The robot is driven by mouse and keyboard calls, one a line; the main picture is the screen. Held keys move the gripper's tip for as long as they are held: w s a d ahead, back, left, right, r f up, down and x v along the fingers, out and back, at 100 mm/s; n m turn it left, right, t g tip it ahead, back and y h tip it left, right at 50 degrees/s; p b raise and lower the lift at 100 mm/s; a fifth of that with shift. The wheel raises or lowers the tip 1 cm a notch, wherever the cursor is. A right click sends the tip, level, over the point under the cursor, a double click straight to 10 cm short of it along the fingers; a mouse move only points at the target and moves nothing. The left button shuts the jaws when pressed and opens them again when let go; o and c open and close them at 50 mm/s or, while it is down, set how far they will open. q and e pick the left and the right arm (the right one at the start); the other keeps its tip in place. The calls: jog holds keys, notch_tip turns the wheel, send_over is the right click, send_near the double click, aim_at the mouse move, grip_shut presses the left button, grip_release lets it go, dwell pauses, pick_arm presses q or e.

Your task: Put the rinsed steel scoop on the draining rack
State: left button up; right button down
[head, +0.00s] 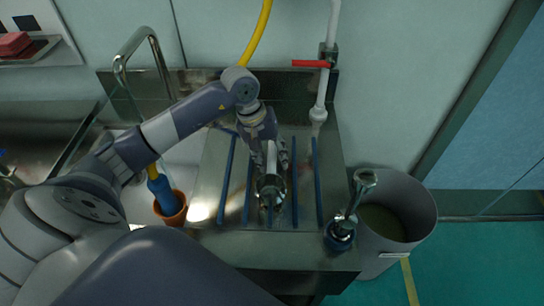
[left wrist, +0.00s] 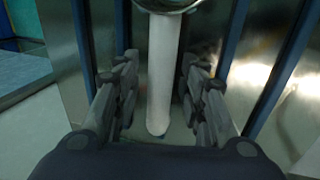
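The steel scoop (head: 271,186) is at the blue-barred draining rack (head: 293,185) in the head view, with its bowl toward the front. The left wrist view shows its pale handle (left wrist: 162,75) and part of its bowl at the top edge. My left gripper (head: 266,146) is above the rack at the handle end. In the left wrist view the fingers of my left gripper (left wrist: 160,92) stand apart on both sides of the handle, with a gap on each side. Whether the scoop rests fully on the bars is partly hidden. My right gripper is not in view.
A terracotta pot (head: 172,209) with a blue item stands left of the rack. A pipe with a red lever (head: 311,63) rises behind.

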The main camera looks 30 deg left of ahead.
pick_arm(q)
jog(key=shift+r, duration=0.15)
jog(key=shift+a+r, duration=0.15)
jog(key=shift+r, duration=0.15)
jog(key=b+v, duration=0.2)
jog(key=v, duration=0.9)
jog(key=shift+r+b, duration=0.15)
jog(key=shift+b, duration=0.15)
jog(key=shift+s, duration=0.1)
